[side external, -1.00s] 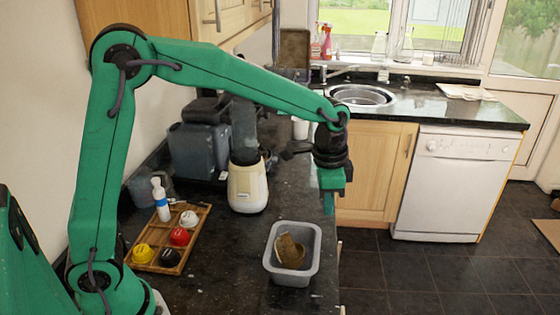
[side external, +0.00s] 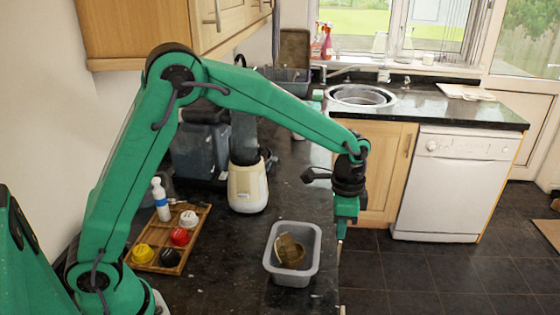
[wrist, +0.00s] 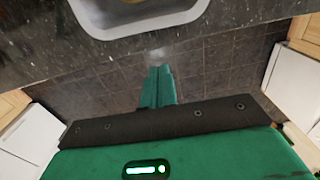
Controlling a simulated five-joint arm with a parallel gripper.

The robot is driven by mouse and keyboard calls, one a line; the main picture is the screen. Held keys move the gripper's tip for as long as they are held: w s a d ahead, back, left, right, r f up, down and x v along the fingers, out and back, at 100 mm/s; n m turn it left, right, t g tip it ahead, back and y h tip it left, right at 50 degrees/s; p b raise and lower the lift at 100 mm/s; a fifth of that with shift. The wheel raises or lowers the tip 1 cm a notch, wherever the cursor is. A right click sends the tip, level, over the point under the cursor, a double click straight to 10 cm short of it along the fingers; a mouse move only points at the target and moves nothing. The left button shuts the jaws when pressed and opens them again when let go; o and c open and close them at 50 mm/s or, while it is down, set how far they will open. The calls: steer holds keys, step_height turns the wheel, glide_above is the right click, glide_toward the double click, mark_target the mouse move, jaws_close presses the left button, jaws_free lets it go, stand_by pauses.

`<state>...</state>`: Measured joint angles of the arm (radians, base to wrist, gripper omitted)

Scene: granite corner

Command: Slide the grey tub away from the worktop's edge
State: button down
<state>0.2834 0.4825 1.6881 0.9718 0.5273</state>
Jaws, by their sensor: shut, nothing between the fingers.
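The grey tub (side external: 275,273) stands upright on the dark worktop (side external: 240,270), close to its right edge. A brownish item (side external: 291,250) lies inside it. Part of the tub's rim (wrist: 140,29) shows at the top of the wrist view. My gripper (side external: 341,236) is just beyond the worktop's edge, to the right of the tub and apart from it, pointing down. In the wrist view its green fingers (wrist: 158,86) are together with nothing between them, over the floor.
A wooden tray (side external: 196,236) with several coloured pods and a white bottle (side external: 161,200) lies left of the tub. A cream blender (side external: 248,188) stands behind the tub. The tiled floor (side external: 400,270) is open right of the worktop.

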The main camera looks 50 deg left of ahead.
mark_target(275, 244)
step_height(275, 244, down, 7)
steer(key=shift+f, duration=0.1)
steer(key=shift+s+a+f, duration=0.1)
steer(key=shift+s+a, duration=0.05)
steer(key=shift+a, duration=0.05)
steer(key=shift+s+a, duration=1.2)
steer(key=shift+a, duration=0.05)
steer(key=s+a, duration=0.7)
steer(key=a, duration=0.1)
steer(key=shift+s, duration=0.35)
steer(key=shift+w+d, duration=0.1)
